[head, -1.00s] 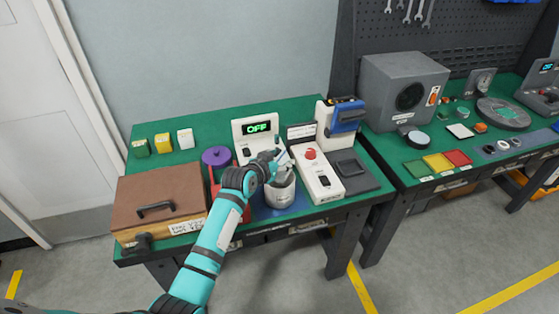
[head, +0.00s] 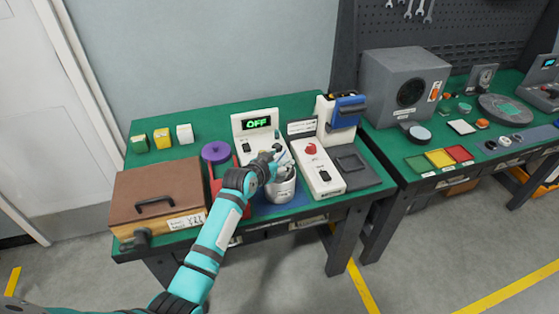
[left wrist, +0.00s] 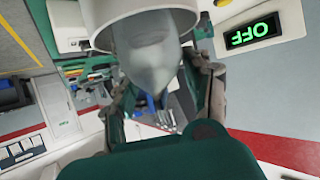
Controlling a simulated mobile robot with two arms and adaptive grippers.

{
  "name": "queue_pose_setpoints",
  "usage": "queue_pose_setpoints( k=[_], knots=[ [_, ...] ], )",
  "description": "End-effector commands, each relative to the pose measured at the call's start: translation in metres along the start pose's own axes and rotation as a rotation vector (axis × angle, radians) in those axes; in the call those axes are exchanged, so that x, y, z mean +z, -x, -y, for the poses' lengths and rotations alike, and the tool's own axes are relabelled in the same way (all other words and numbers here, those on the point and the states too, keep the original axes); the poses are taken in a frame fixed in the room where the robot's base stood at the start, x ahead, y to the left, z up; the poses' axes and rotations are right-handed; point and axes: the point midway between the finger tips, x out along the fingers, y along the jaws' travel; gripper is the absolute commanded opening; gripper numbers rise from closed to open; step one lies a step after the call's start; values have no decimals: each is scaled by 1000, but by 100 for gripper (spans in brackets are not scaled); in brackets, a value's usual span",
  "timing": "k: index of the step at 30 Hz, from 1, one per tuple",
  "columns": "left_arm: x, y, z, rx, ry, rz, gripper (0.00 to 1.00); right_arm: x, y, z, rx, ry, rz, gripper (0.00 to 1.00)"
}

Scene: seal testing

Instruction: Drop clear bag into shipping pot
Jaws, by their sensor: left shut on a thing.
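The shipping pot (head: 281,191) is a pale grey round pot with dark print, standing on a blue mat near the table's front edge. My left gripper (head: 277,163) is just above the pot's mouth and partly covers it. It is shut on the clear bag. In the left wrist view, the translucent clear bag (left wrist: 150,58) lies between the fingers of my left gripper (left wrist: 165,100) and reaches to the pot's white rim (left wrist: 135,25). That view is upside down, so the bag hangs down at the pot's mouth. How deep it sits is unclear. My right gripper is not in view.
Right of the pot stands a white device with a red button (head: 311,149). Behind is a display box (head: 256,124) reading OFF. Left are a purple spool (head: 215,152), a red stand and a brown case (head: 158,190). The green tabletop (head: 180,112) is bare at the back.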

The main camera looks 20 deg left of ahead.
Motion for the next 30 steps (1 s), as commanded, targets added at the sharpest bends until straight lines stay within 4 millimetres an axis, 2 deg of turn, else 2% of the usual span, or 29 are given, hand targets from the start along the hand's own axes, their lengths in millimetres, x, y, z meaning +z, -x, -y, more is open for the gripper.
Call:
queue_pose_setpoints(
  k=[25,26,30],
  knots=[
    [-2,1,0,0,0,0,20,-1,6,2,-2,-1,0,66],
    [-2,1,0,0,0,0,53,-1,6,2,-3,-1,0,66],
    [-2,1,0,0,0,0,71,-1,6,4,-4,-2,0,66]
  ],
)
